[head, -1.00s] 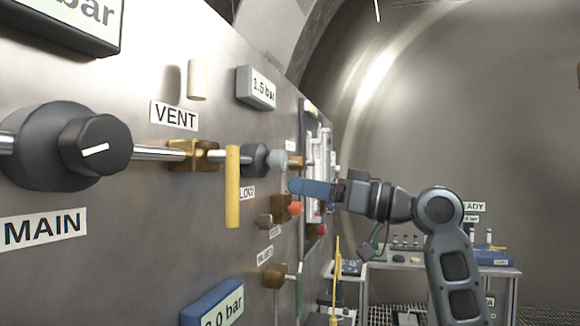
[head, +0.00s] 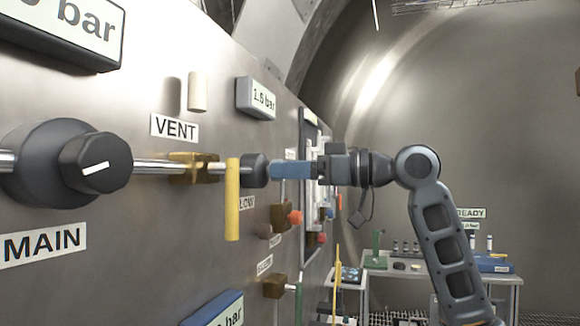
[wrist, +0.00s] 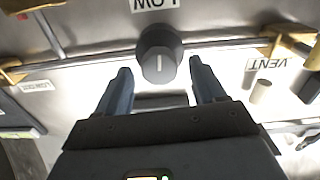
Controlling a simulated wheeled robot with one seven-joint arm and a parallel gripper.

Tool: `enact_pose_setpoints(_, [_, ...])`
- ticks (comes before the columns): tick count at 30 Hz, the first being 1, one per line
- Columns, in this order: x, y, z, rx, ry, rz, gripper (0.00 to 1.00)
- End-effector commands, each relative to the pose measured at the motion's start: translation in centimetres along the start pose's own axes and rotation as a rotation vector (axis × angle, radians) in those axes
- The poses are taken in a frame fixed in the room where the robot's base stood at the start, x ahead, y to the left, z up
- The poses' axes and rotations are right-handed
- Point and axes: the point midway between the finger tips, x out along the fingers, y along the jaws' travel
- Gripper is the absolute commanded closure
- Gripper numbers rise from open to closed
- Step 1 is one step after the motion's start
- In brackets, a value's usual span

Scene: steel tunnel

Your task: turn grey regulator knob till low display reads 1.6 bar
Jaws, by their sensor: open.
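The grey regulator knob (wrist: 160,66) shows in the wrist view below the LOW label (wrist: 156,3), its white pointer line in line with the picture's upright. In the head view its dark regulator body (head: 255,170) shows, while my fingers hide the knob front. The low display (head: 258,98) on the steel panel reads 1.6 bar. My gripper (head: 276,170) is open at the knob; in the wrist view its two blue fingers (wrist: 160,74) stand left and right of the knob, with a visible gap on both sides.
A yellow lever (head: 232,198) stands out from the panel close left of the regulator. The MAIN knob (head: 95,163) and VENT label (head: 175,127) are further left. Red-knobbed fittings (head: 295,217) sit below my gripper. A workbench (head: 440,275) stands behind my arm.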

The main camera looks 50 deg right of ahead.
Motion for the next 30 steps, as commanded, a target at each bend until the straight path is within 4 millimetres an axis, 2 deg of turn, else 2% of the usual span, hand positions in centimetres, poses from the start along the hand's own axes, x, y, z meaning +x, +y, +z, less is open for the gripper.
enact_pose_setpoints(11, [0.67,0.01,0.04,0.000,0.000,0.000,0.31])
enact_pose_setpoints(27, [0.65,-0.01,0.04,0.000,0.000,0.000,0.82])
enact_pose_setpoints(30, [0.66,-0.02,0.06,-0.001,0.000,0.000,0.87])
